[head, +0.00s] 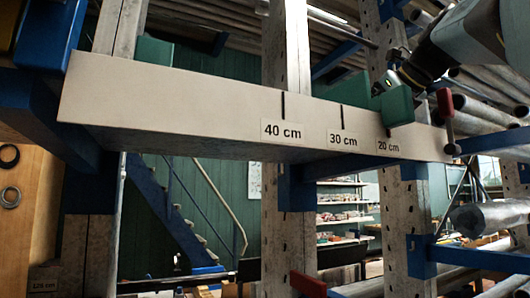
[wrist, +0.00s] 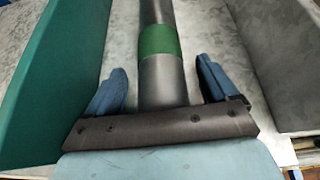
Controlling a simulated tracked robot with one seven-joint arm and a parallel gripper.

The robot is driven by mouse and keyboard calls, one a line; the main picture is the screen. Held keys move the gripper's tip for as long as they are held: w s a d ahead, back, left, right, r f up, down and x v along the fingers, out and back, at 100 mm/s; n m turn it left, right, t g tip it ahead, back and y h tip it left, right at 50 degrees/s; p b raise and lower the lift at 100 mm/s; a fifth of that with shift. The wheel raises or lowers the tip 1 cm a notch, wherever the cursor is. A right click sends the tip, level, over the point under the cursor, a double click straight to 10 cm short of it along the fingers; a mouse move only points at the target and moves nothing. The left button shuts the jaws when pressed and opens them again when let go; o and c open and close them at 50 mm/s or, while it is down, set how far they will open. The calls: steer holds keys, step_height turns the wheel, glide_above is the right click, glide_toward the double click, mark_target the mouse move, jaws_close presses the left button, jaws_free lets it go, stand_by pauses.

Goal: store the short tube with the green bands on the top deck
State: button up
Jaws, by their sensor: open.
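In the wrist view a grey tube (wrist: 165,85) with a green band (wrist: 158,40) runs up the picture. My gripper (wrist: 161,68) is open, with one blue finger on each side of the tube and a gap on both sides. I cannot tell how deep the tube sits between the fingers. The tube's far end is out of the picture, and its near end is hidden behind the gripper's dark bar. In the head view my gripper (head: 386,84) is at the upper right, partly behind a green block. The pale deck (head: 190,105) spans the picture, with its marked front face showing; I cannot make out the tube there.
A green block (head: 395,106) stands on the deck by my gripper; a green wall (wrist: 50,75) is left of the tube in the wrist view, a grey one (wrist: 288,60) right. A red-topped pin (head: 446,105) is at the deck's right end. Uprights (head: 285,60) stand behind.

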steer(key=v, duration=1.3)
steer(key=shift+s, duration=0.3)
steer(key=shift+s+d+r, duration=0.1)
steer(key=shift+r, duration=0.05)
